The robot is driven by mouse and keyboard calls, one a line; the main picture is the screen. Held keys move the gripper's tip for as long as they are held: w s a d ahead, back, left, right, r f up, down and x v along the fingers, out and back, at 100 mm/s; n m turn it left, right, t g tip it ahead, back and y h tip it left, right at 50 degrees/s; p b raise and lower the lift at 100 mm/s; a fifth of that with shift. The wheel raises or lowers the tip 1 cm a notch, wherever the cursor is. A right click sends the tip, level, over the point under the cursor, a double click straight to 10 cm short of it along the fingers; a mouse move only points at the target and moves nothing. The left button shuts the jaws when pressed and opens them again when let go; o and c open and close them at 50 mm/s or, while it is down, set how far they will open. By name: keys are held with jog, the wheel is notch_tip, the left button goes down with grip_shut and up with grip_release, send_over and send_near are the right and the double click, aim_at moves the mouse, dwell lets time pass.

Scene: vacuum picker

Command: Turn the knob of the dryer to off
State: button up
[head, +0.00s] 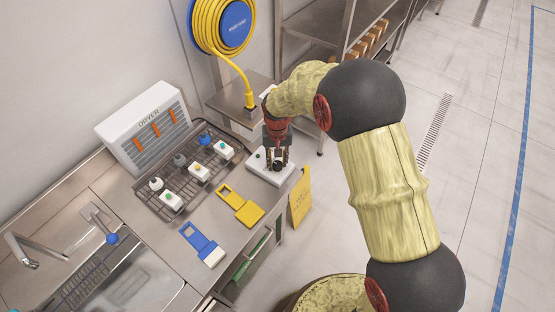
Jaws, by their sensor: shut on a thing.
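The dryer (118,117) is a white box with slanted orange-red slats and the word DRYER on it. It stands at the back left of the steel counter. A small white control box (262,174) with a small green spot lies at the counter's right end. My gripper (277,165) points down over this box, its dark fingers shut on the knob there. The fingers hide the knob, so I cannot see which way it points.
A wire rack (151,203) with several small bottles stands left of the control box. A yellow tool (240,206) and a blue tool (201,244) lie in front. A coiled yellow hose (200,25) hangs behind. A sink is at lower left.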

aim_at(277, 163)
jog(key=n+p, duration=0.1)
jog(key=n, duration=0.5)
jog(key=shift+a+n, duration=0.1)
jog(key=shift+n, duration=0.3)
dwell(0.4)
jog(key=o, duration=1.2)
jog(key=shift+c, duration=0.2)
jog(key=shift+r, duration=0.1)
notch_tip(277, 163, up, 12)
